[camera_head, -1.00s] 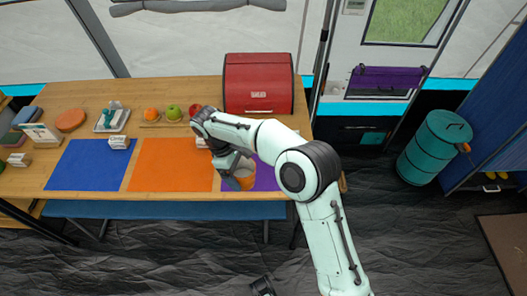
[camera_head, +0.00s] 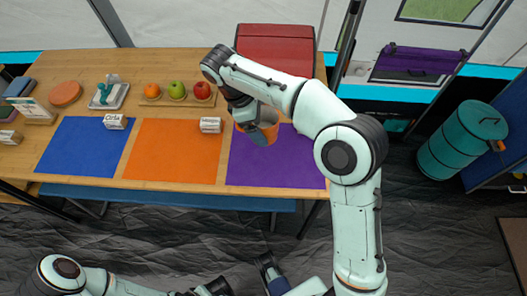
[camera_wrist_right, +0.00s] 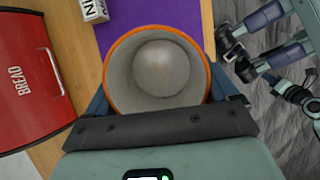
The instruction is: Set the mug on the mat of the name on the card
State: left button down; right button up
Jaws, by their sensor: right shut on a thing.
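My right gripper (camera_head: 250,122) is shut on a grey mug (camera_wrist_right: 155,75) with an orange rim, over the purple mat (camera_head: 275,165). The mug's orange outside (camera_head: 271,131) shows partly behind the gripper; I cannot tell if it touches the mat. The wrist view looks into its empty inside. A blue mat (camera_head: 85,148) and an orange mat (camera_head: 170,150) lie to the left. Name blocks stand behind the mats: one reads "Orla" (camera_head: 115,121), the middle one (camera_head: 210,125) is unreadable, and the purple mat's block (camera_wrist_right: 95,10) partly shows "NN". A card (camera_head: 40,107) stands far left, its text unreadable. My left gripper (camera_wrist_right: 241,57) is away from the table.
A red bread box (camera_head: 275,45) stands behind the purple mat. A tray of fruit (camera_head: 178,101), a small tray with a teal item (camera_head: 108,96) and a round brown item (camera_head: 65,93) line the back. A blue bench (camera_head: 170,199) runs along the front.

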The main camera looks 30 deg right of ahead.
pick_arm(q)
jog(key=shift+t, duration=0.5)
jog(key=shift+w+a+f+b, duration=0.2)
jog(key=shift+w+f+b, duration=0.55)
jog(key=shift+f, duration=0.1)
jog(key=shift+w+a+f+b, duration=0.2)
jog(key=shift+w+f+b, duration=0.55)
jog(key=shift+f, duration=0.1)
pick_arm(e)
jog(key=shift+f, duration=6.85)
jog(key=shift+f, duration=0.1)
jog(key=o, duration=1)
pick_arm(q)
jog(key=shift+g, duration=0.5)
jog(key=s+r+p, duration=0.1)
jog(key=s+d+r+p, duration=0.1)
jog(key=s+r+p, duration=0.1)
jog(key=shift+r, duration=0.2)
pick_arm(e)
jog(key=v, duration=1.2)
jog(key=shift+d, duration=0.15)
